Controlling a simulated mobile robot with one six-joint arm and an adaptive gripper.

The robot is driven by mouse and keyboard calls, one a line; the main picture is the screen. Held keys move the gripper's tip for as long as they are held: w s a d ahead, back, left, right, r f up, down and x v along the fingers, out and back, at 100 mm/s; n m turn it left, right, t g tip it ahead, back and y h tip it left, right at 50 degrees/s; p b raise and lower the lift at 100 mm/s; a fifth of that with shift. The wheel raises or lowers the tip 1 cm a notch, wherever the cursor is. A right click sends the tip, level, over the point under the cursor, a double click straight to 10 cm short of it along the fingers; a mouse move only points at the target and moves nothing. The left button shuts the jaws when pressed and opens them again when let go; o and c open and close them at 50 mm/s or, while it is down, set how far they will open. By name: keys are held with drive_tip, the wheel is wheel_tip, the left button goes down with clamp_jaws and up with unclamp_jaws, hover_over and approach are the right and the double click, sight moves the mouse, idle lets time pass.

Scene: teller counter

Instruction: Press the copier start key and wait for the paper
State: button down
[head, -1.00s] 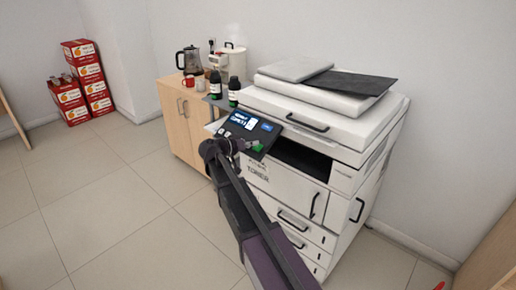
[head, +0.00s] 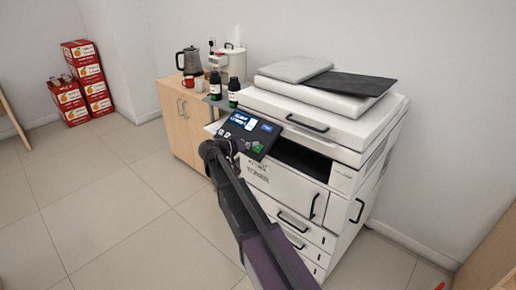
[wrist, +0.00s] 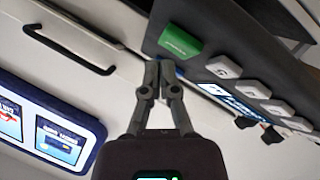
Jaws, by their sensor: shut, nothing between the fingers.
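The copier (head: 330,125) is a white machine with a tilted dark control panel (head: 264,140) at its front left. The panel has a lit blue screen (head: 242,120). A green key (wrist: 180,40) sits on the panel in the wrist view, beside several pale keys (wrist: 257,89). My gripper (wrist: 158,82) is shut and empty, with its tips below the green key in that picture; I cannot tell any contact. In the head view, my arm hides most of the gripper. The dark output slot (head: 305,161) shows no paper that I can make out.
Red cartons (head: 72,101) stand by the far wall. The tiled floor at left is clear.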

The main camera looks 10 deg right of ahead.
drive_tip(key=shift+w+d+f+b, duration=0.2)
drive_tip(key=shift+d+f+b, duration=0.2)
drive_tip(key=shift+f+b, duration=0.35)
idle(1.2)
drive_tip(key=shift+r, duration=0.1)
idle(0.4)
drive_tip(key=shift+s+a+r+p, duration=0.25)
drive_tip(key=shift+a+r+p, duration=0.15)
drive_tip(key=shift+r+p, duration=0.35)
drive_tip(key=r+p, duration=0.1)
drive_tip(key=s+a+r+p, duration=0.1)
drive_tip(key=p, duration=0.1)
drive_tip(key=a+r+p, duration=0.1)
drive_tip(key=r, duration=0.1)
drive_tip(key=shift+s+a, duration=0.1)
drive_tip(key=shift+s, duration=0.2)
idle(0.8)
